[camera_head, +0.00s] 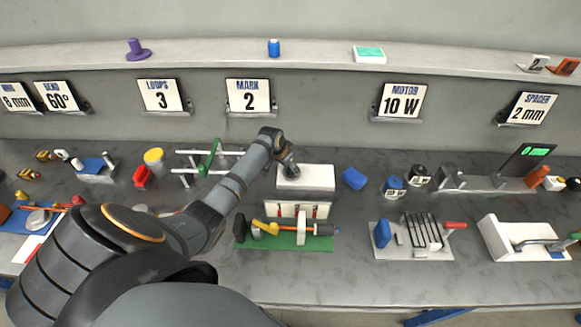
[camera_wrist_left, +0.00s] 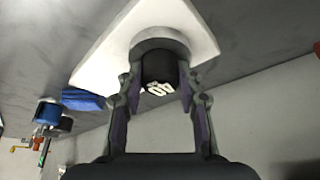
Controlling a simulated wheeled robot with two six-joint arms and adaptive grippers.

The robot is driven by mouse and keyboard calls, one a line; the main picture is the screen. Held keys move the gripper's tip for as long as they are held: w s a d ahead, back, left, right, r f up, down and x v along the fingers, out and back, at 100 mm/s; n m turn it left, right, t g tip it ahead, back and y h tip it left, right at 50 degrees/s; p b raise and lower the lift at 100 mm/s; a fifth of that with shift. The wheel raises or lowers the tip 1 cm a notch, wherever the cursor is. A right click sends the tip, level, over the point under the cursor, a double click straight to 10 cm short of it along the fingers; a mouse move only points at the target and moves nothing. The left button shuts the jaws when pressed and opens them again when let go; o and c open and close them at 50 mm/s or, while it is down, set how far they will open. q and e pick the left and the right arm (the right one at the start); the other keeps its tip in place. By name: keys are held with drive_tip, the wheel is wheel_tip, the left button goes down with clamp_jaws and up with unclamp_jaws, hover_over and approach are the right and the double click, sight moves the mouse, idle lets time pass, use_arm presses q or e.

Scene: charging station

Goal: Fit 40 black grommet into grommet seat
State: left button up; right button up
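The black grommet (camera_wrist_left: 160,78) with white digits, which look like 40, is in the left wrist view between the fingers of my left gripper (camera_wrist_left: 160,95). The fingers lie close against both its sides and appear shut on it. The grommet lines up with a dark grey round seat (camera_wrist_left: 160,40) on a white block. Whether it is inside the seat or only against it is hard to tell. In the head view my left gripper (camera_head: 290,168) is at the left part of the white block (camera_head: 312,180), and the grommet is hidden there. My right gripper is not in view.
A blue block (camera_head: 354,178) lies right of the white block, then a blue labelled cylinder (camera_head: 394,186) and a black one (camera_head: 418,174). A green-based fixture (camera_head: 290,240) stands in front. A rack fixture (camera_head: 415,240) is at front right. Sign plates line the back wall.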

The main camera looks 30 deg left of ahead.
use_arm(q)
drive_tip(key=o, duration=0.5)
drive_tip(key=shift+s+d+f, duration=0.1)
drive_tip(key=shift+s+f, duration=0.2)
drive_tip(key=shift+f, duration=0.25)
drive_tip(key=shift+o, duration=0.2)
drive_tip(key=shift+w+f, duration=0.1)
drive_tip(key=v, duration=1.2)
drive_tip(key=shift+w+r, duration=0.2)
drive_tip(key=shift+r, duration=0.1)
